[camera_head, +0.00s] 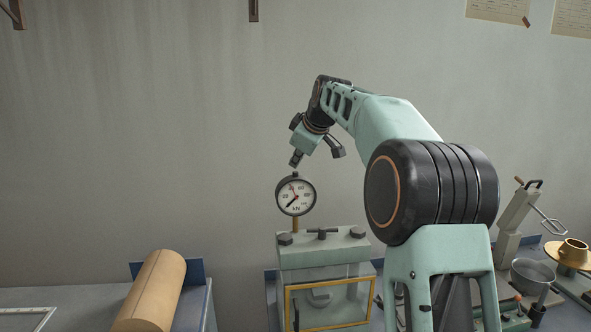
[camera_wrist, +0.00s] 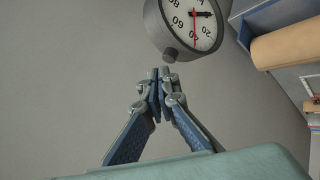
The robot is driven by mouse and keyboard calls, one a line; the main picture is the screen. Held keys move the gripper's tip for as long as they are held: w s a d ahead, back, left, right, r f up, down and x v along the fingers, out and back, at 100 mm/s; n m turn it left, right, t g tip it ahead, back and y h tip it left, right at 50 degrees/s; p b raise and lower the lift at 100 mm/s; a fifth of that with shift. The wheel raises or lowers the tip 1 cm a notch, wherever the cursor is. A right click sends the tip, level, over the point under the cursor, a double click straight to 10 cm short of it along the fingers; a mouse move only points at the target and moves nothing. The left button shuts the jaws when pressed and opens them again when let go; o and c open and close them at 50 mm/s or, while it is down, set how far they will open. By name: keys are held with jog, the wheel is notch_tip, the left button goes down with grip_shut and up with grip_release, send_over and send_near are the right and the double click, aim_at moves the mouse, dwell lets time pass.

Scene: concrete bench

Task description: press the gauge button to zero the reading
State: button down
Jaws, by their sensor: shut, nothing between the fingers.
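The round dial gauge (camera_head: 295,195) has a grey rim and a white face with a black and a red needle. It stands on a brass stem above a pale green press (camera_head: 323,248). In the wrist view the gauge (camera_wrist: 192,27) is partly cut off by the top edge. A small round grey button (camera_wrist: 170,54) sticks out of its rim. My gripper (camera_head: 295,161) is shut and empty, pointing down just above the top of the gauge. In the wrist view the closed fingertips (camera_wrist: 161,74) lie close to the button, with a small gap visible.
A tan cylinder (camera_head: 153,289) lies on the bench at left. A yellow-framed guard (camera_head: 328,285) fronts the press. At right stand a grey bowl (camera_head: 532,274), a brass-coloured dish (camera_head: 573,251) and a pale stand (camera_head: 515,215). The wall behind is bare around the gauge.

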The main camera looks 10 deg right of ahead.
aim_at(296, 173)
jog(key=shift+r, duration=0.3)
notch_tip(296, 173, up, 5)
jog(key=p, duration=0.4)
jog(key=shift+p, duration=0.35)
jog(key=shift+f, duration=0.25)
